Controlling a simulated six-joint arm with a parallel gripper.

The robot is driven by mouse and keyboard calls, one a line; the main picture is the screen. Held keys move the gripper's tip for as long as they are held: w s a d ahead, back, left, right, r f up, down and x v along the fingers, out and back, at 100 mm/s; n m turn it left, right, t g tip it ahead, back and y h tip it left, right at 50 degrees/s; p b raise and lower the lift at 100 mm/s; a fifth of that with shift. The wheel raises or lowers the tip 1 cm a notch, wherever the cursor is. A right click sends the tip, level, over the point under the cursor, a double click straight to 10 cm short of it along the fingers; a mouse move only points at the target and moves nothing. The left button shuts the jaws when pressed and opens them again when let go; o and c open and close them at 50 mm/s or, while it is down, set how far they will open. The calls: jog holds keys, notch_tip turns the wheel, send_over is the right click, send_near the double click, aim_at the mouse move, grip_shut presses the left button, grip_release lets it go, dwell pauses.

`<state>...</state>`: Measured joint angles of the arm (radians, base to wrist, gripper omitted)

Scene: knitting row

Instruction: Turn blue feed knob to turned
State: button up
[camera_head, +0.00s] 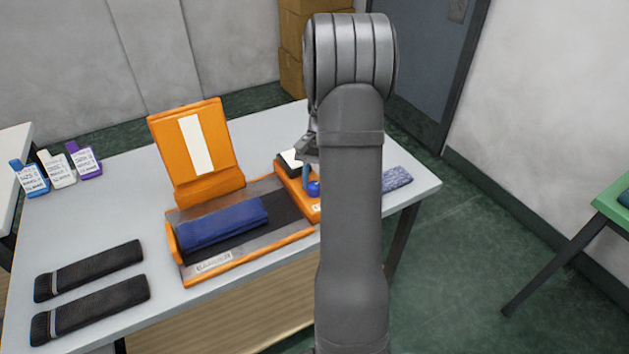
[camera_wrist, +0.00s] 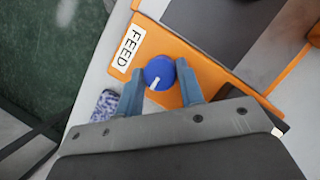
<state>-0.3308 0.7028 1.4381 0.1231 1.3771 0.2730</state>
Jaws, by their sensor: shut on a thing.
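The blue feed knob (camera_wrist: 159,73) sits on the orange machine housing beside a white FEED label (camera_wrist: 126,48) in the wrist view. A white pointer mark shows on its face. My gripper (camera_wrist: 160,82) has its two blue-grey fingers on either side of the knob, shut on it. In the head view the knob (camera_head: 314,188) shows as a small blue spot at the right end of the orange machine (camera_head: 222,268). There my arm hides part of that end, and one finger shows just left of the knob.
A folded blue cloth (camera_head: 222,223) lies on the machine bed, with an upright orange panel (camera_head: 216,150) behind. Two dark folded strips (camera_head: 89,270) lie front left. A patterned blue cloth (camera_head: 397,179) lies right of my arm.

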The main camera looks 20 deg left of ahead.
dwell(0.5)
jog(key=o, duration=1)
jog(key=v, duration=1.7)
jog(key=shift+w+r, duration=0.1)
jog(key=shift+w, duration=0.05)
jog(key=x, duration=1.7)
